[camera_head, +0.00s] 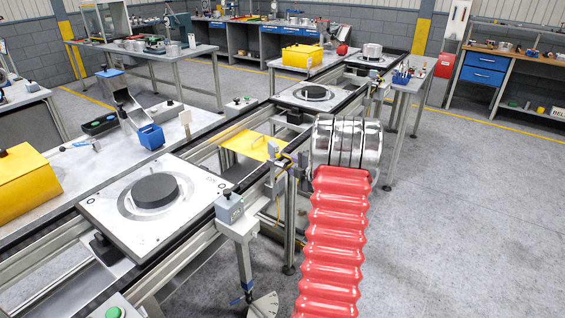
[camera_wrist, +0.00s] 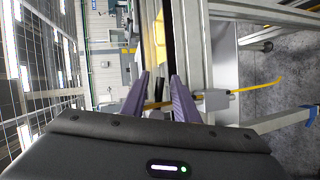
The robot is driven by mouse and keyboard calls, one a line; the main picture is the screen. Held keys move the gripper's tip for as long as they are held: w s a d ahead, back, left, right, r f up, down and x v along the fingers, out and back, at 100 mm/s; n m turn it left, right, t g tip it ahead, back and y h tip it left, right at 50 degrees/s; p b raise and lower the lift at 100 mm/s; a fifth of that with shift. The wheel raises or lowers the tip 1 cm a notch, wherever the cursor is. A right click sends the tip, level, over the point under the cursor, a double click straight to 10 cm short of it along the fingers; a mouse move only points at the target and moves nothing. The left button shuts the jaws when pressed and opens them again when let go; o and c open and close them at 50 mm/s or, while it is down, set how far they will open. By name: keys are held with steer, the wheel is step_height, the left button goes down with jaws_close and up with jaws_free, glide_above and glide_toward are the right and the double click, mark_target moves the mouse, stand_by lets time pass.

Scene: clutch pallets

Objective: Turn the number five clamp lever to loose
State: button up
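My gripper (camera_wrist: 160,76) shows in the wrist view as two purple fingers with a gap between their tips. Nothing is clearly held. A thin yellow rod (camera_wrist: 256,87) with a grey hub (camera_wrist: 216,99) runs across behind the fingers; I cannot tell if they touch it.
A pallet (camera_head: 112,213) with a dark disc lies on the near conveyor (camera_head: 188,272); further pallets (camera_head: 303,97) sit along the line. A yellow plate (camera_head: 252,145) lies between the rails. The grey floor (camera_head: 450,220) at right is clear.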

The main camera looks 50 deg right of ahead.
steer(key=x, duration=0.3)
steer(key=shift+w+d, duration=0.1)
steer(key=shift+c, duration=0.6)
steer(key=shift+f, duration=0.1)
jaws_close()
